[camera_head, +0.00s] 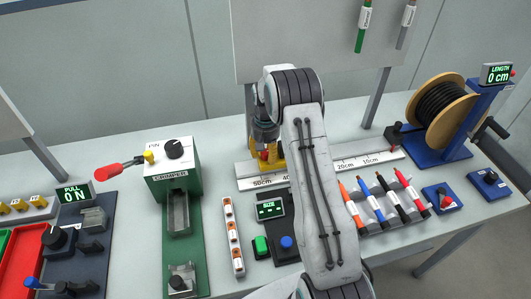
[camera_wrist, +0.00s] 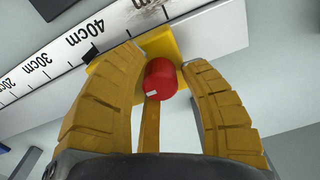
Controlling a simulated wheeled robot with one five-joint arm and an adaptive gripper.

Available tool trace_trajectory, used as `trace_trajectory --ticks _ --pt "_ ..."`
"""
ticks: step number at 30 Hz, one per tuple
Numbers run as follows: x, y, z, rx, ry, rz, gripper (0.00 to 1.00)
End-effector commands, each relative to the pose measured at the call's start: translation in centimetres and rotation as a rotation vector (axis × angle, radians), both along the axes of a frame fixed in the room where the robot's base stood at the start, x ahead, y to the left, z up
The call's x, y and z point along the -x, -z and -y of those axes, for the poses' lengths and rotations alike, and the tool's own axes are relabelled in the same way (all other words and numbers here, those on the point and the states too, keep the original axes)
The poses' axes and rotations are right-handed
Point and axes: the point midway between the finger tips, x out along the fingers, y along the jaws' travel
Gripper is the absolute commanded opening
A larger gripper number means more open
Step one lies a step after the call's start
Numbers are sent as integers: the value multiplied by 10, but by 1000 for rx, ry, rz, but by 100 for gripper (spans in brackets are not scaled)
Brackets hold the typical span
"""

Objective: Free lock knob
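The lock knob (camera_wrist: 160,77) is a short red cylinder with a small white mark, on a yellow block (camera_wrist: 165,42) at the ruler rail. My gripper (camera_wrist: 163,58) has its yellow ridged fingers on either side of the knob. The left finger is very close to the knob; I cannot tell whether it touches. A gap shows between the knob and the right finger. In the head view, the red knob (camera_head: 264,155) and yellow block (camera_head: 277,162) are partly hidden by my gripper and arm.
The white ruler rail (camera_wrist: 60,65) runs past the block, with a "40cm" mark close by. A green crimper (camera_head: 172,180) stands to the left. Marker pens (camera_head: 382,200) and a cable reel (camera_head: 440,110) are on the right. A small display box (camera_head: 270,208) sits in front.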

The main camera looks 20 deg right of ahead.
Motion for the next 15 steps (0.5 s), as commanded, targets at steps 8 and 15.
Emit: trace_trajectory --ticks 8,15 --pt "0 0 0 0 0 0 14" --pt "0 0 0 0 -1 -1 0"
